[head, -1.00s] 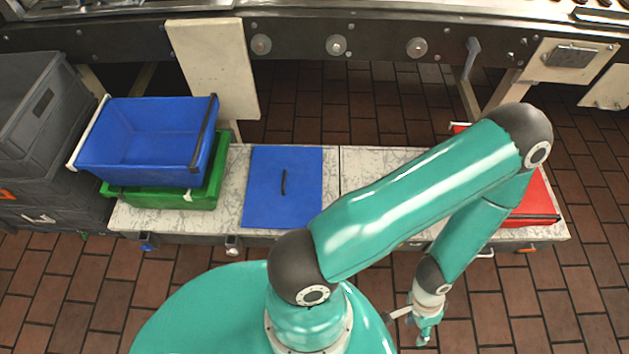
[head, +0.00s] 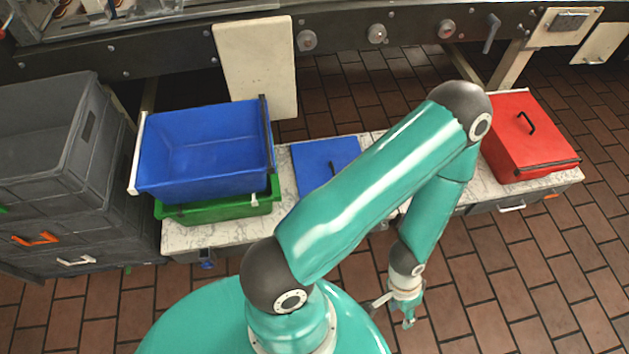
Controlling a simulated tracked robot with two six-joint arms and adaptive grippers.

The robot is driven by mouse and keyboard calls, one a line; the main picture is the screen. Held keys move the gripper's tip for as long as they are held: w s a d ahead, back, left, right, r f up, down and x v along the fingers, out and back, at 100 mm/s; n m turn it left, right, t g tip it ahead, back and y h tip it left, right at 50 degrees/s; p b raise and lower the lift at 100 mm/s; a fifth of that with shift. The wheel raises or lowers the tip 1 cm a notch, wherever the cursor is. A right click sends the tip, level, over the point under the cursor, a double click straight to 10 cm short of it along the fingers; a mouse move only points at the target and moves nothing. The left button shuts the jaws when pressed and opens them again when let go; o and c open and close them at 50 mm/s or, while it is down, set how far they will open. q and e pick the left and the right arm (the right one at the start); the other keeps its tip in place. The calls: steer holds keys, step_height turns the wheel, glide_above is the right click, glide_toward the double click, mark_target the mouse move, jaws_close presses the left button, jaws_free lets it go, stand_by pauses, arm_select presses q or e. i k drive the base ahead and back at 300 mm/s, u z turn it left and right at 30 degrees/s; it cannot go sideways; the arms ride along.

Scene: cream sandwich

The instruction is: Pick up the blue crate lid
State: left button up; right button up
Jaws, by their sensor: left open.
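The blue crate lid (head: 312,163) is a flat blue panel with a dark handle (head: 333,168). It lies on the pale marble-topped bench (head: 190,237), and my teal arm hides its right and lower part. My left gripper (head: 394,314) hangs low at the bottom centre, over the floor in front of the bench. It is open and empty, apart from the lid. My right gripper is not in view.
An open blue crate (head: 205,150) sits on a green crate (head: 222,208) left of the lid. A red lidded crate (head: 530,140) is at the bench's right end. Grey crates (head: 50,140) are stacked at far left. Brick-tiled floor (head: 480,290) lies clear in front.

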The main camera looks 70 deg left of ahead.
mark_target(316, 162)
steer(key=u, duration=1.15)
steer(key=k, duration=0.1)
steer(key=z, duration=0.15)
steer(key=i, duration=0.75)
steer(key=u, duration=0.1)
